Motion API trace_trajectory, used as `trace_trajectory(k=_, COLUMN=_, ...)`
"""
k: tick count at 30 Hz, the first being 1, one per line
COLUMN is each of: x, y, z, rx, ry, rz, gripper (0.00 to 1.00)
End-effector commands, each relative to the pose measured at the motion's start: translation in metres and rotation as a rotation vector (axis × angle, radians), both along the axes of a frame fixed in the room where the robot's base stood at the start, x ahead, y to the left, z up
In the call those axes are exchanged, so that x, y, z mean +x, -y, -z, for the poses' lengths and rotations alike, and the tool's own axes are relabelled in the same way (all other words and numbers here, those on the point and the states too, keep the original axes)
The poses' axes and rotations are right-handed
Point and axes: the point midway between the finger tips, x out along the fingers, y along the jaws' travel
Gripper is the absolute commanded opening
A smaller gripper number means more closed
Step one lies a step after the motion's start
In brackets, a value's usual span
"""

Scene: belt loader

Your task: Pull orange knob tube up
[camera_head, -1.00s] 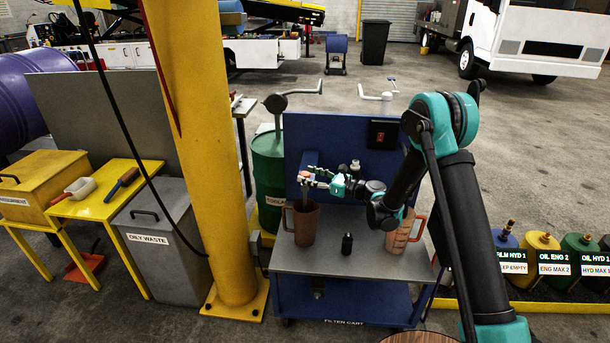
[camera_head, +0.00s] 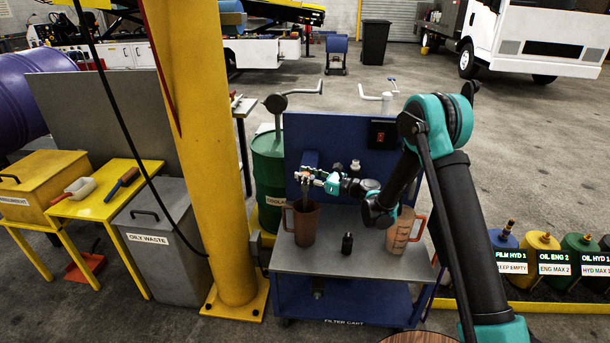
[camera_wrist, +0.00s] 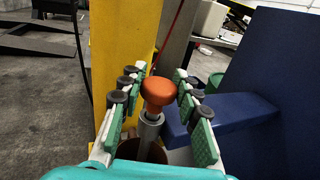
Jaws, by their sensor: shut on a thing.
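The orange knob (camera_wrist: 158,92) sits on top of a grey metal tube (camera_wrist: 150,132), between the two green-padded fingers in the wrist view. My gripper (camera_wrist: 159,100) is shut on the knob, its fingers on either side. In the head view my gripper (camera_head: 303,176) reaches in from the right at the knob, which is small and mostly hidden by the fingers there. The tube stands roughly upright below it, and its lower end is hidden by the brown jug (camera_head: 305,226) on the cart.
The blue filter cart (camera_head: 340,135) has a grey top (camera_head: 330,262) with a small black bottle (camera_head: 347,244) and a second clear brown jug (camera_head: 402,236). A yellow post (camera_head: 215,170) stands close on the left. A green drum (camera_head: 268,170) is behind it.

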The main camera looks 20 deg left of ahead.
Motion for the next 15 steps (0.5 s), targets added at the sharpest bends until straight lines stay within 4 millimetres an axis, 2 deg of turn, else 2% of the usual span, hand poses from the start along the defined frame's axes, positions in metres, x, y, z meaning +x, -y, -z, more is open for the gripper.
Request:
trace_trajectory(k=8, x=0.0, y=0.0, z=-0.003, rx=0.0, ry=0.0, rz=0.0, gripper=0.0)
trace_trajectory(k=11, x=0.0, y=0.0, z=-0.012, rx=0.0, ry=0.0, rz=0.0, gripper=0.0)
trace_trajectory(k=15, x=0.0, y=0.0, z=-0.036, rx=0.0, ry=0.0, rz=0.0, gripper=0.0)
